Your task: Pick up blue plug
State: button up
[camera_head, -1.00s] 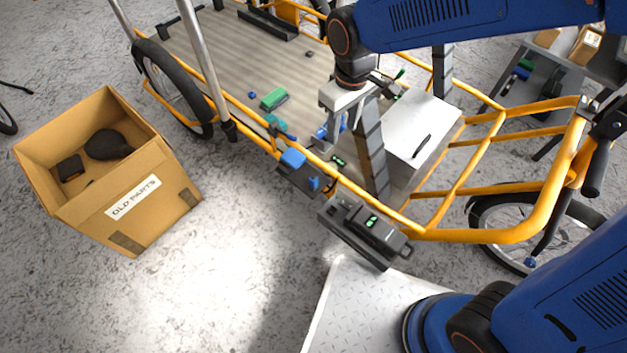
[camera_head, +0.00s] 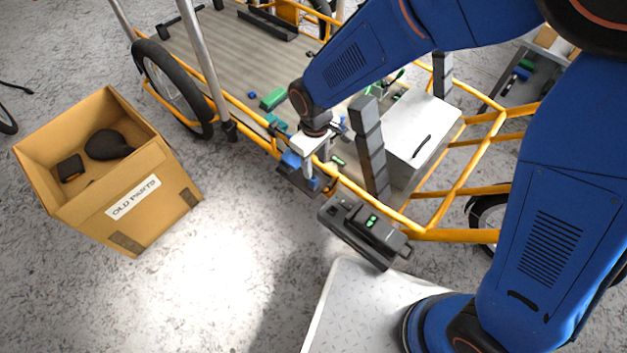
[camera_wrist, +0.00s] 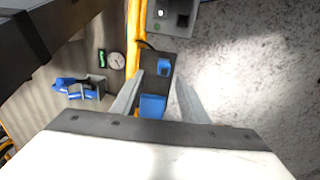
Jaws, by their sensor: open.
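Two blue pieces sit on the dark bracket at the cargo bike's yellow side rail. In the wrist view, a larger blue block (camera_wrist: 152,105) shows between my finger lines and a smaller blue piece (camera_wrist: 164,67) lies just beyond the fingertips. I cannot tell for certain which is the blue plug. In the head view the larger block (camera_head: 290,160) shows left of my gripper (camera_head: 311,174), and the smaller piece is partly hidden by the fingers. My gripper is open, pointing down over the bracket, with nothing seen held in it.
A grey box with green lights (camera_head: 365,228) hangs on the rail nearby. A dark post (camera_head: 370,150) and a white case (camera_head: 422,125) stand right of my gripper. A blue clamp (camera_wrist: 78,88) lies on the bike's deck. A cardboard box (camera_head: 150,215) stands on the floor at left.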

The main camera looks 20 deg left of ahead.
aim_at(314, 176)
jog(key=shift+s+a+f, duration=0.1)
jog(key=shift+s+f, duration=0.1)
jog(key=shift+f, duration=1.55)
jog(key=shift+s+f, duration=0.15)
jog(key=shift+f, duration=1.6)
jog(key=shift+c, duration=0.6)
grip_shut()
